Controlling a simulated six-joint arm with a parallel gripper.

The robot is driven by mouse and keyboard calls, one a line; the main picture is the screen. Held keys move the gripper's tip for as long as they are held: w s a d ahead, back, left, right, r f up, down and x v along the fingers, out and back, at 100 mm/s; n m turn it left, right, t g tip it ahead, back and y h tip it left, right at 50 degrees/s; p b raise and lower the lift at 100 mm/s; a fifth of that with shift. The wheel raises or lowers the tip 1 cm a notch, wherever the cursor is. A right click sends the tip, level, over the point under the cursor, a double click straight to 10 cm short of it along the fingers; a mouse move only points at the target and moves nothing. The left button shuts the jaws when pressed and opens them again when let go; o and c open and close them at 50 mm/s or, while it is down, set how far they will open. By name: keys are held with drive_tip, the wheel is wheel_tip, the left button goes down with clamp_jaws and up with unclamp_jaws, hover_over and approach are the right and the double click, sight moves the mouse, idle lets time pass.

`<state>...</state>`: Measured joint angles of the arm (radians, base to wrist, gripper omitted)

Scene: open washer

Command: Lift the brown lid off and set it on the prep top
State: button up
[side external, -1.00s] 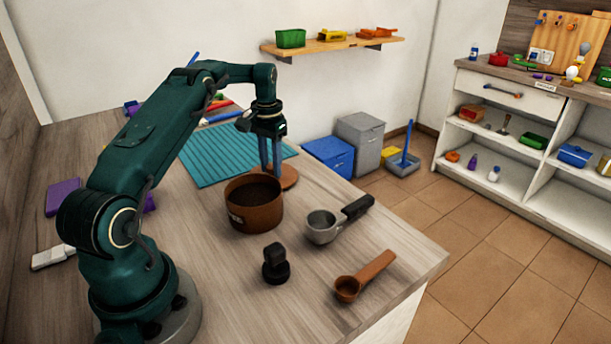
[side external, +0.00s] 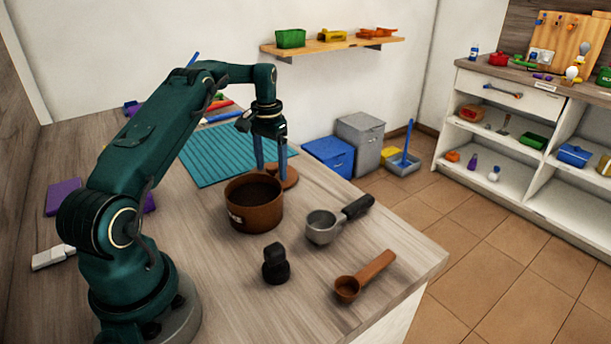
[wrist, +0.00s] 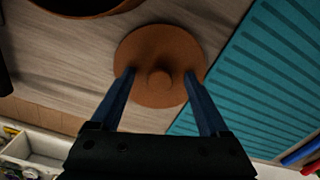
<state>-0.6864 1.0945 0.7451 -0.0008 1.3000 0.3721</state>
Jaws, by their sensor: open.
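The brown lid (side external: 287,181) is a flat round disc lying on the wood-look counter behind the brown pot. In the wrist view the lid (wrist: 159,45) shows a round knob in its middle. The brown pot (side external: 252,213) stands uncovered, with dark contents. My gripper (side external: 270,183) is down at the lid with its blue fingers spread apart. In the wrist view my gripper (wrist: 160,72) has one fingertip on each side of the knob, with gaps to it. Nothing is held. Whether the fingertips touch the lid's surface I cannot tell.
A teal ribbed mat (side external: 220,152) lies just behind the lid. A metal portafilter (side external: 325,226), a black tamper (side external: 275,264) and a brown scoop (side external: 349,287) lie nearer the counter's front edge. Bare counter lies between the lid and the right edge.

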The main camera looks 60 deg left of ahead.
drive_tip(key=c, duration=0.4)
drive_tip(key=shift+o, duration=0.2)
drive_tip(key=shift+f, duration=0.25)
drive_tip(key=o, duration=0.3)
drive_tip(key=shift+s, duration=0.1)
drive_tip(key=shift+s+r, duration=0.15)
drive_tip(key=shift+r, duration=0.05)
drive_tip(key=shift+f, duration=0.1)
drive_tip(key=shift+w, duration=0.2)
drive_tip(key=shift+w+f, duration=0.15)
drive_tip(key=shift+f, duration=0.05)
